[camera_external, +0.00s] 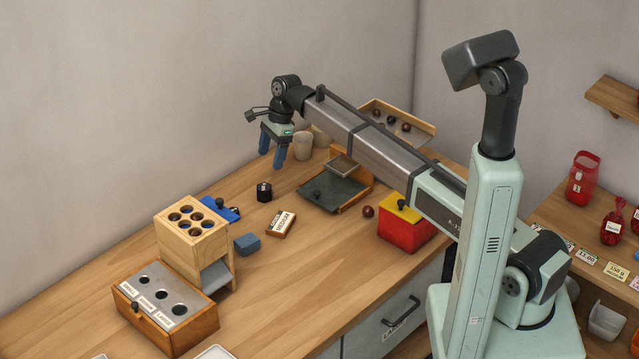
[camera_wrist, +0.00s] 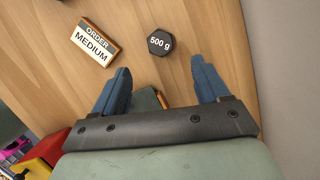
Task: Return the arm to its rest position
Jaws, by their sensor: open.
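My gripper (camera_external: 273,150) hangs in the air above the back of the wooden table (camera_external: 270,285), close to the rear wall, with its blue fingers pointing down. In the wrist view my gripper (camera_wrist: 160,88) has its two blue fingers spread apart with nothing between them. My arm is stretched out from its base at the right toward the left. Below the gripper stands a black weight (camera_external: 264,192), which reads "500 g" in the wrist view (camera_wrist: 159,43). The order block (camera_external: 281,224) lies near it; in the wrist view it reads "ORDER MEDIUM" (camera_wrist: 95,42).
A wooden holed block (camera_external: 190,232) and a sizing box (camera_external: 166,312) stand front left. A dark board (camera_external: 333,192), a red box (camera_external: 402,234) and a loose chestnut (camera_external: 368,211) lie under or near my arm. Cups (camera_external: 303,146) stand by the wall. The table's front middle is clear.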

